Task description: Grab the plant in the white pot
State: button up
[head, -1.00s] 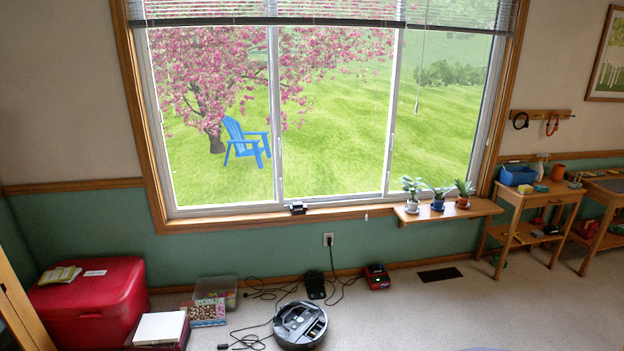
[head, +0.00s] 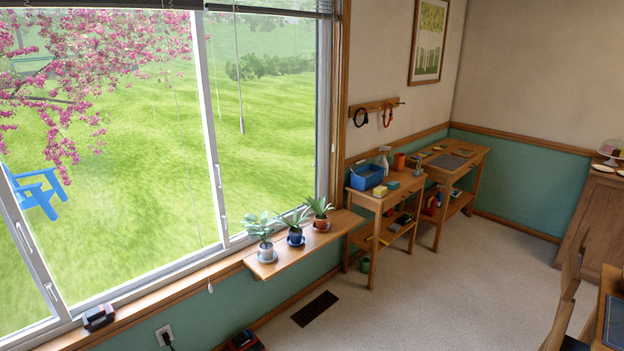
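The plant in the white pot (head: 265,240) stands upright on a wooden shelf (head: 318,240) below the window, at the shelf's near left end. Its pot looks white to pale grey. Beside it to the right stand a plant in a blue pot (head: 296,230) and a plant in a reddish-brown pot (head: 321,215). All three are apart from my body. My gripper does not show in the head view.
A wooden table with a blue bin (head: 367,176) stands right of the shelf, another table (head: 452,160) beyond it. A floor vent (head: 315,309) lies below the shelf. Open carpet (head: 430,290) fills the middle. A chair (head: 566,300) stands at lower right.

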aim_at(266, 248)
jog(key=i+l+u, duration=0.15)
jog(key=i, duration=0.3)
jog(key=i+l+u, duration=0.1)
jog(key=i, duration=0.3)
jog(key=i+l+u, duration=0.15)
jog(key=i, duration=0.25)
jog(key=i+l+u, duration=0.8)
jog(key=l+u, duration=0.25)
jog(key=l, duration=0.2)
jog(key=i+l+u, duration=0.25)
jog(key=l, duration=0.2)
jog(key=l+u, duration=0.3)
jog(key=l, duration=0.5)
jog(key=i+u, duration=0.05)
